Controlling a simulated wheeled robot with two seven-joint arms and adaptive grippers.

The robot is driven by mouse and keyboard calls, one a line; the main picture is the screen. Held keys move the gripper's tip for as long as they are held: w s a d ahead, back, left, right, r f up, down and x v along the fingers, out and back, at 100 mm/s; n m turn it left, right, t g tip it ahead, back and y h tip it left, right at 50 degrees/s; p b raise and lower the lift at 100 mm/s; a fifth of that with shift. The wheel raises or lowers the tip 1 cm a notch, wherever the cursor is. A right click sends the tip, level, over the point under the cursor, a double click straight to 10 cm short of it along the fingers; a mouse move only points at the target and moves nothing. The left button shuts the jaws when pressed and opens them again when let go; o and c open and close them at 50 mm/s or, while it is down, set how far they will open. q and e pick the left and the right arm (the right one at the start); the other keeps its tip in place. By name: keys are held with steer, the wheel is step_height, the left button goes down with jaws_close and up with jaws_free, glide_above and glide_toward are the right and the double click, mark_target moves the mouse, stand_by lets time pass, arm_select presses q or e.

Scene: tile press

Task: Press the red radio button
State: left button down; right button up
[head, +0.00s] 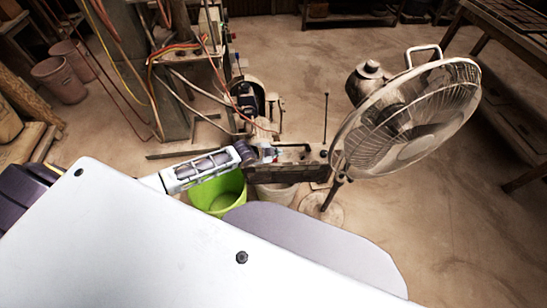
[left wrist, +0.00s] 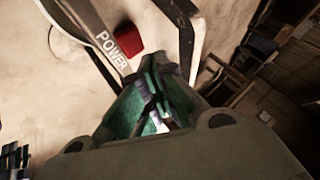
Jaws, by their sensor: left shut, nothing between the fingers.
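The radio (head: 295,173) is a dark box with a thin upright antenna, near the middle of the head view. Its red button (left wrist: 126,40) shows in the left wrist view, beside the white word POWER. My left gripper (head: 266,154) is at the left end of the radio's top in the head view. In the left wrist view my left gripper (left wrist: 160,76) has its fingers together and empty, below and right of the red button in the picture. I see a gap in the picture between fingertips and button, but cannot tell the depth. My right gripper is not in view.
A standing fan (head: 408,118) is close on the radio's right. A green bucket (head: 218,193) and a pale bucket (head: 277,193) are below the radio. Hoses and a machine (head: 160,65) stand behind on the left. The floor at right is clear.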

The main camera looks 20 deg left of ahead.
mark_target(275, 160)
arm_select(q)
steer(key=shift+r+p, duration=1.8)
steer(key=shift+r, duration=0.2)
